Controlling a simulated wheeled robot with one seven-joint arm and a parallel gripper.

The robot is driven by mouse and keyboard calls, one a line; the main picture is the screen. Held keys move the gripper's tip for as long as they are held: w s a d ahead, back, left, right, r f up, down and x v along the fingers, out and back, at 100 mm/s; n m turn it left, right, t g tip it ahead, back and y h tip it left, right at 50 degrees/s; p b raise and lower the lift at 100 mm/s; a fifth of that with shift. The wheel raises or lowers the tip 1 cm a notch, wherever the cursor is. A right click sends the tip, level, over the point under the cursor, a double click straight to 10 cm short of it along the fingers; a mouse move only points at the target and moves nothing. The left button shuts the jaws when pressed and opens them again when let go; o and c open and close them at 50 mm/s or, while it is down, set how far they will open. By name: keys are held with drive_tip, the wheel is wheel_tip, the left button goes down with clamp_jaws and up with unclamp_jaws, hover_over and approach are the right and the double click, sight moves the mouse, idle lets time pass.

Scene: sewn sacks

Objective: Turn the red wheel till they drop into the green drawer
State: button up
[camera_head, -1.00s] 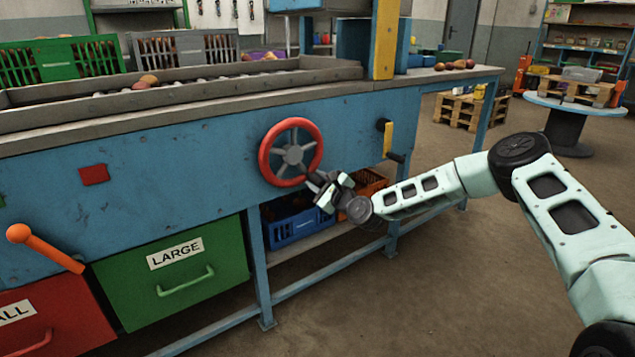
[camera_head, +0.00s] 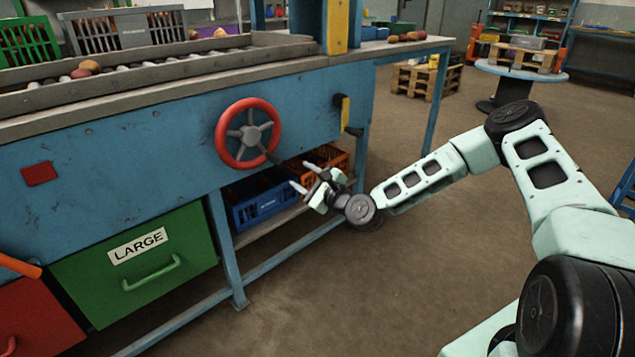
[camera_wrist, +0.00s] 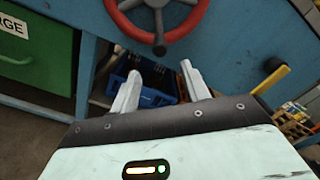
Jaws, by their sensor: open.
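The red wheel (camera_head: 247,133) with grey spokes is mounted on the blue front panel of the bench. It also shows at the top of the wrist view (camera_wrist: 160,30), with a dark handle knob pointing down. My gripper (camera_head: 300,175) is open and empty, just below and to the right of the wheel, apart from its rim. In the wrist view its two fingers (camera_wrist: 160,85) are spread below the wheel. The green drawer (camera_head: 135,262), labelled LARGE, is shut under the bench at the lower left. Potatoes (camera_head: 85,69) lie on the roller trough above; the drawer's inside is hidden.
A blue crate (camera_head: 262,203) and an orange crate (camera_head: 318,162) stand on the shelf below the wheel. A yellow-handled lever (camera_head: 344,112) is right of the wheel. A red drawer (camera_head: 35,315) adjoins the green one. The floor at right is open.

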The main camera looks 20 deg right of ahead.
drive_tip(key=shift+v, duration=2.6)
